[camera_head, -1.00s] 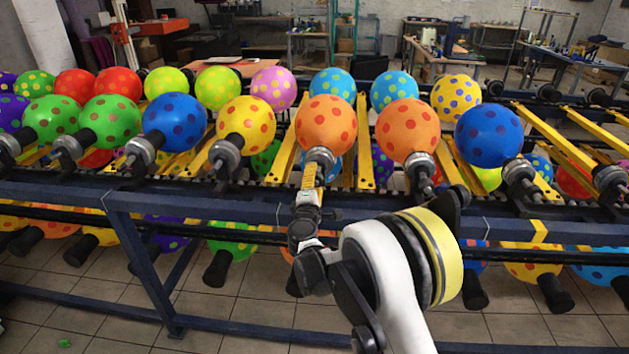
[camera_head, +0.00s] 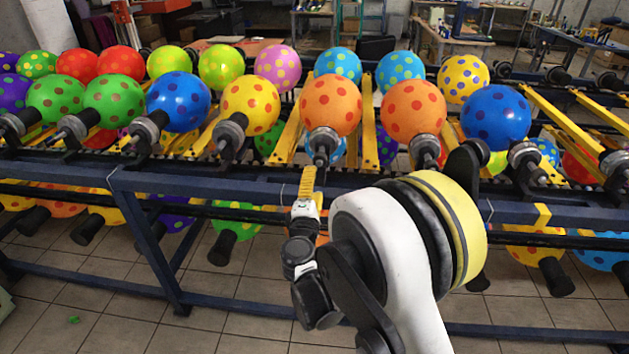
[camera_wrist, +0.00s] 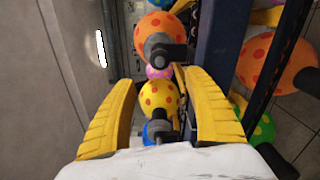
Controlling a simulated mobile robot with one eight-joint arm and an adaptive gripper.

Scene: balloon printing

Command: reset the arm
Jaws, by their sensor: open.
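My arm (camera_head: 390,245), white with black joints and a yellow band, rises in the lower middle of the head view. My gripper (camera_head: 308,182) is small there, with yellow fingers just in front of the rack, below an orange balloon with red dots (camera_head: 330,105). In the wrist view the two yellow fingers of my gripper (camera_wrist: 152,76) are spread apart with nothing held between them. Beyond them show an orange dotted balloon (camera_wrist: 158,28) and a yellow dotted balloon (camera_wrist: 160,96) on dark holders.
A dark blue rack (camera_head: 240,184) with yellow bars carries rows of dotted balloons across the view. More balloons hang below it. A blue dotted balloon (camera_head: 496,117) is to the right of my arm. Tiled floor (camera_head: 110,300) is open in front, and workbenches stand behind.

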